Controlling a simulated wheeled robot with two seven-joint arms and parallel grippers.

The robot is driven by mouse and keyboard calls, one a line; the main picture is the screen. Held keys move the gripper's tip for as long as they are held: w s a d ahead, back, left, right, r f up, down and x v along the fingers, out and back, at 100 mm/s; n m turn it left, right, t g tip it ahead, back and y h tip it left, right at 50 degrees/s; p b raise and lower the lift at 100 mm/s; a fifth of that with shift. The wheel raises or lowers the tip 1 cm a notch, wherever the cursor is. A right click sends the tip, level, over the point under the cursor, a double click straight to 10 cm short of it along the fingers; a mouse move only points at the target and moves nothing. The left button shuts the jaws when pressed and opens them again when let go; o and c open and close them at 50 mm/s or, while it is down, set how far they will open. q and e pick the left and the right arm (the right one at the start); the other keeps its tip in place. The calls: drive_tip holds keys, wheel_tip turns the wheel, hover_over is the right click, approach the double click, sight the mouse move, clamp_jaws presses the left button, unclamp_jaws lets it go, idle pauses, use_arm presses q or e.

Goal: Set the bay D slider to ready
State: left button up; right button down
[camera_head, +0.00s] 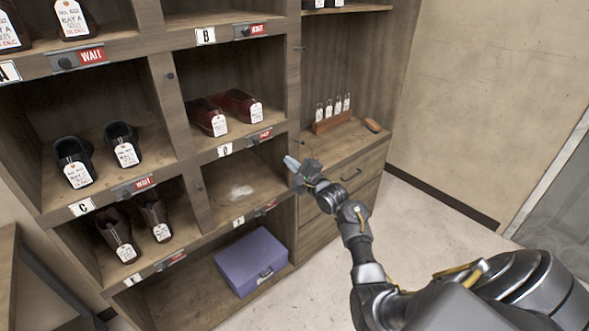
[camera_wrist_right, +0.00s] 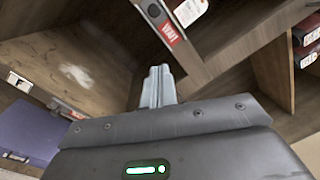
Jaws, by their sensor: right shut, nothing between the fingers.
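The bay D slider (camera_head: 261,137) sits on the shelf rail under the dark red shoes (camera_head: 236,108), right of the D label (camera_head: 225,150). Its red face shows, too small to read in the head view. In the right wrist view a slider (camera_wrist_right: 168,29) with a dark knob and a red WAIT face is on the rail beyond my fingertips; it appears to be the same one. My right gripper (camera_head: 291,163) is shut and empty, below and right of the slider, apart from it. Its closed fingers (camera_wrist_right: 157,84) point towards the rail. My left gripper is out of view.
The bay below holds only a whitish patch (camera_head: 241,191). A purple box (camera_head: 250,262) stands in the bottom bay. Black shoes (camera_head: 122,145) are in bay C, above a WAIT slider (camera_head: 136,187). A drawer unit (camera_head: 350,160) with a tag rack (camera_head: 332,122) stands right of the shelves.

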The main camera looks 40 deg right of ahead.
drive_tip(key=shift+s+d+f, duration=0.15)
drive_tip(key=shift+s, duration=0.7)
